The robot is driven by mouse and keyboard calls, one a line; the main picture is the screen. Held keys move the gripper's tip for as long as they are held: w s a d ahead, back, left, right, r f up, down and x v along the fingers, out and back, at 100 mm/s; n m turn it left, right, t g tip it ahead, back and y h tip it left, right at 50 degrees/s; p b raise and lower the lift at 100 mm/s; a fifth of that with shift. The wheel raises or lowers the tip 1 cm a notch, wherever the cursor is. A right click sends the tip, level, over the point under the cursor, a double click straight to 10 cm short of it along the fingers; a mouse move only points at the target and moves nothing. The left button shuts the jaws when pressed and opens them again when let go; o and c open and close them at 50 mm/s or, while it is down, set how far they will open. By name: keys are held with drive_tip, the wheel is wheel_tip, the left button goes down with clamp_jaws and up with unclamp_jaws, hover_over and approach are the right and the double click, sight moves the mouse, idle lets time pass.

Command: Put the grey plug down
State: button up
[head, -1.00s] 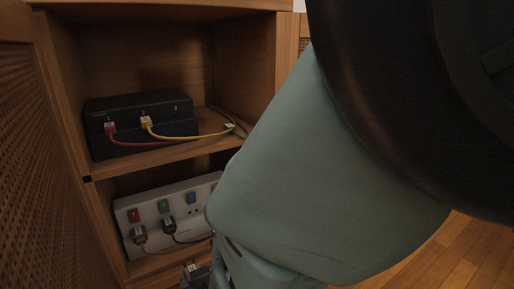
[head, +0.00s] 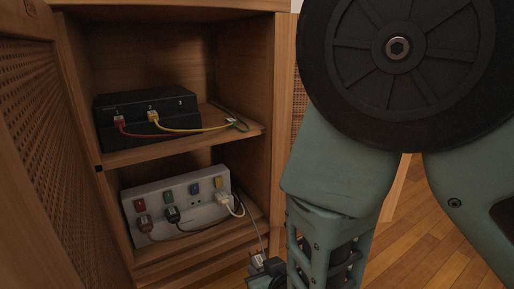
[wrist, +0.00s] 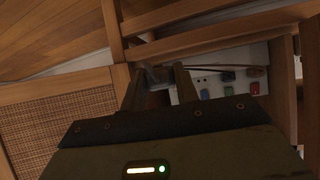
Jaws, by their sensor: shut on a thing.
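My gripper (head: 266,274) is low in front of the open cabinet, at the bottom of the head view, partly hidden by my arm. It is shut on the grey plug (head: 258,261), a small block with a thin cord running up towards the lower shelf. In the wrist view the plug (wrist: 151,77) is a dim, blurred shape between the two fingers (wrist: 156,86). The plug is held in the air outside the cabinet, clear of the white power strip (head: 180,203).
The power strip has red, green, blue and yellow switches; brown, dark and white plugs sit in it. A black box (head: 150,105) with red and yellow cables stands on the upper shelf (head: 188,143). The cabinet door (head: 75,170) is open at left. Wooden floor (head: 415,215) is free at right.

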drive_tip(key=w+d+f+m+h, duration=0.1)
drive_tip(key=w+d+f, duration=0.25)
drive_tip(key=d, duration=0.75)
drive_tip(key=w+d+f+m+h, duration=0.2)
drive_tip(key=w+d, duration=0.3)
drive_tip(key=d, duration=0.5)
drive_tip(key=w+d+f+m+h, duration=0.1)
drive_tip(key=w+d+f, duration=0.25)
drive_tip(key=d, duration=0.75)
wheel_tip(320, 180, up, 63)
drive_tip(key=p, duration=6.2)
drive_tip(key=shift+t, duration=0.4)
drive_tip(key=s, duration=0.1)
drive_tip(key=s+r, duration=0.1)
drive_tip(key=s+a+r, duration=0.1)
drive_tip(key=s, duration=0.1)
drive_tip(key=shift+d, duration=0.15)
